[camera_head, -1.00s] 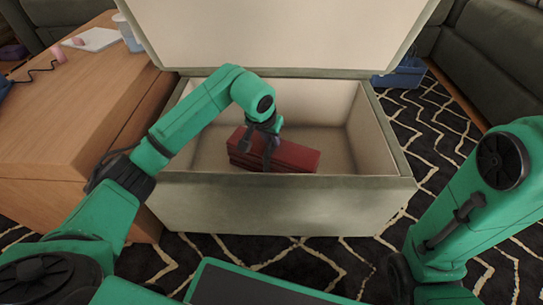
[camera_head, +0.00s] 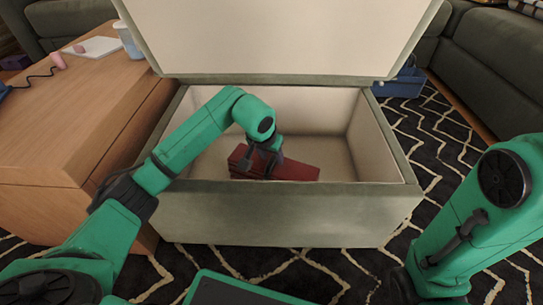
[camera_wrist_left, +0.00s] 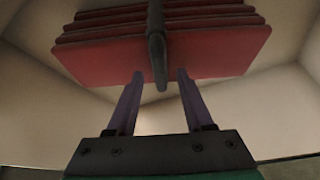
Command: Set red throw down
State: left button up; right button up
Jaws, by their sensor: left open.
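The red throw (camera_head: 298,172) is folded in a flat stack and lies inside the open storage ottoman (camera_head: 290,218). The ottoman's front wall hides its lower edge. My left gripper (camera_head: 262,172) reaches down into the ottoman at the throw's left half, with its fingers spread. In the left wrist view, the throw's folded layers (camera_wrist_left: 215,50) are just beyond the two fingertips, and the open fingers (camera_wrist_left: 158,76) stand apart. A dark upright bar crosses the throw there; I cannot tell what it is. My right arm shows at the right, but its gripper is out of view.
The ottoman's raised lid (camera_head: 280,40) stands behind the opening. A wooden table (camera_head: 75,130) is close on the left, with a cup (camera_head: 128,40) on it. A blue bin (camera_head: 402,83) stands behind at right. Inside the ottoman, floor is free right of the throw.

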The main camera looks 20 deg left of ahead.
pick_arm(q)
jog(key=p+v, duration=0.6)
jog(key=v, duration=0.6)
